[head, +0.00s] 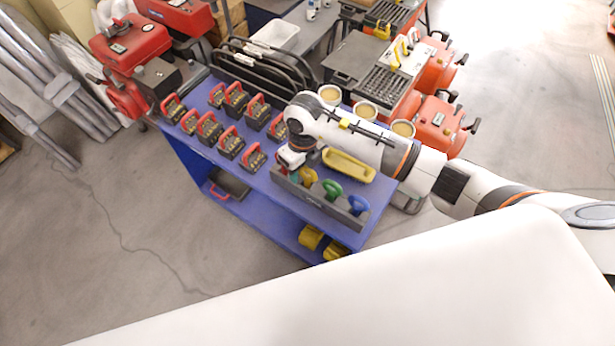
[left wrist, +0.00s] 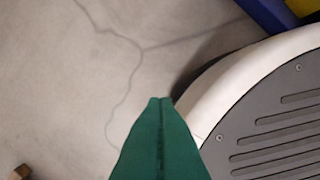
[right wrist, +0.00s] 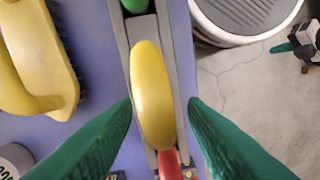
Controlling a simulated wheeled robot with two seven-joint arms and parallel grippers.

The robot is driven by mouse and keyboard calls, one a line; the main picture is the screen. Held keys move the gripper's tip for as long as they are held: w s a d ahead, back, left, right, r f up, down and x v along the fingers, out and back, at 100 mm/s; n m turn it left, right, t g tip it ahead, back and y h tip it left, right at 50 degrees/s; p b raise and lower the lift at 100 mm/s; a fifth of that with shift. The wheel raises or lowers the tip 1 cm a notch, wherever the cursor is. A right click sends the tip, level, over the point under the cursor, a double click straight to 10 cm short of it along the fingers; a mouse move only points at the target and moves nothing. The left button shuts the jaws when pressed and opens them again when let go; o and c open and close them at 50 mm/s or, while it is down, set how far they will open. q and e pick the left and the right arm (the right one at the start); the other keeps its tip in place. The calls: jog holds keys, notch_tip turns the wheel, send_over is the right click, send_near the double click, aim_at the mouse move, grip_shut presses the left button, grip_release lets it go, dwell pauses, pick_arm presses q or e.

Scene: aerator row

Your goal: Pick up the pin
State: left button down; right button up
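Pins with coloured ring handles stand in a row in a long grey rack (head: 305,193) at the table's near edge: a yellow pin (head: 309,177), a green pin (head: 332,190) and a blue pin (head: 358,205). The pins' lower parts are hidden. My left gripper (left wrist: 161,101) is shut and empty over the floor, outside the head view.
A yellow brush (head: 349,164) lies behind the rack on the blue table (head: 222,163). Several dark blocks with red handles (head: 231,143) stand to the left. Three cups (head: 364,111) stand at the back. Orange machines (head: 437,122) are beyond the table.

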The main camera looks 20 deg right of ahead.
grip_shut()
jog(key=shift+r, duration=0.1)
